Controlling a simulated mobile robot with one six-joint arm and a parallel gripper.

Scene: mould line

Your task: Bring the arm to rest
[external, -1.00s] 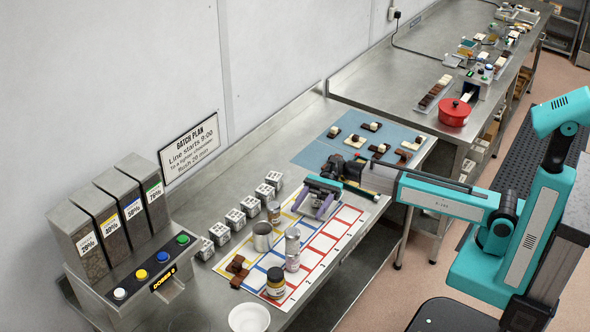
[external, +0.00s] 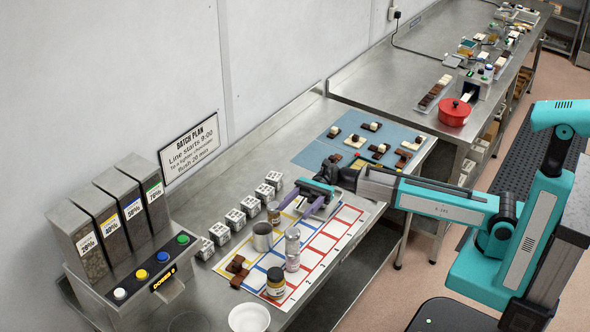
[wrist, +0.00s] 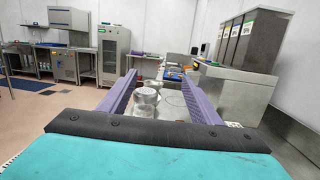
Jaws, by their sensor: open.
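My gripper (external: 312,205) hangs above the coloured grid mat (external: 330,247) on the near steel bench in the external view. Its two purple fingers are apart, with nothing seen held between them. In the wrist view my gripper (wrist: 158,92) shows both fingers spread, pointing out level over the bench. A silver shaker-like can (wrist: 147,98) shows between and beyond the fingers, apart from them as far as I can tell. My teal arm reaches in from the right side of the external view.
On the mat stand a metal cup (external: 262,237), a pale can (external: 292,262) and a dark-lidded jar (external: 276,283). White boxes (external: 235,219) line the wall side. A dispenser (external: 125,235) stands left, a white bowl (external: 249,319) in front, a blue mat (external: 340,145) with chocolates behind.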

